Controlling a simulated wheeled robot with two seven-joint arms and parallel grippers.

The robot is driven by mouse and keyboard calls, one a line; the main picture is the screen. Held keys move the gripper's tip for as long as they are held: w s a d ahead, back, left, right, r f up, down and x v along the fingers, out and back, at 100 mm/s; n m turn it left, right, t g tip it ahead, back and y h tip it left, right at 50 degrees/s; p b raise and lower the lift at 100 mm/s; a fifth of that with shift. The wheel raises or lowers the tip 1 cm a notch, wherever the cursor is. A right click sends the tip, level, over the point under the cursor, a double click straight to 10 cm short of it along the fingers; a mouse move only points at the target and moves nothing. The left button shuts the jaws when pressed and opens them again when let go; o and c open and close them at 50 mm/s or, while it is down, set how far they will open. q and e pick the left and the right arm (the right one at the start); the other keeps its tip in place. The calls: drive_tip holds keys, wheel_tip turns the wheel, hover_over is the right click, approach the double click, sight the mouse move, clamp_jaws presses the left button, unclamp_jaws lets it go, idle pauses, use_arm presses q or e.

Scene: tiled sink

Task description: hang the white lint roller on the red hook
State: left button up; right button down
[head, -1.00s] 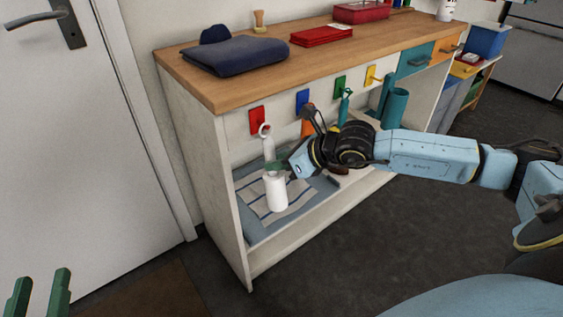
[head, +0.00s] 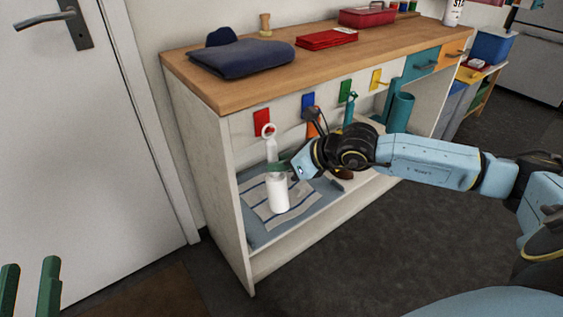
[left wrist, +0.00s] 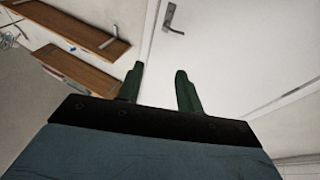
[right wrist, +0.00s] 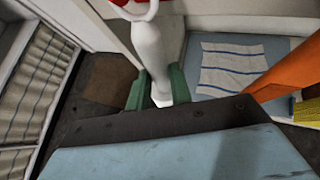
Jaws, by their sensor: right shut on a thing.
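The white lint roller (head: 278,195) is upright, with its ring at the top and its thick roll at the bottom. My right gripper (head: 284,168) is shut on its handle, which also shows between the fingers in the right wrist view (right wrist: 150,45). The red hook (head: 262,119) is on the bench front at the left end of the hook row. The ring overlaps the lower part of the red plate in the head view; I cannot tell whether it touches the hook. My left gripper (head: 30,287) is open and empty, away from the bench near the door (left wrist: 225,60).
Blue (head: 307,103), green (head: 345,91) and yellow (head: 377,78) hooks continue the row to the right; an orange item hangs from the blue one. A striped cloth (head: 255,203) lies on the shelf below. The bench's left side panel (head: 205,175) stands close by.

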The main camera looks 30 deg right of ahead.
drive_tip(key=shift+s+f, duration=0.15)
drive_tip(key=shift+f, duration=0.25)
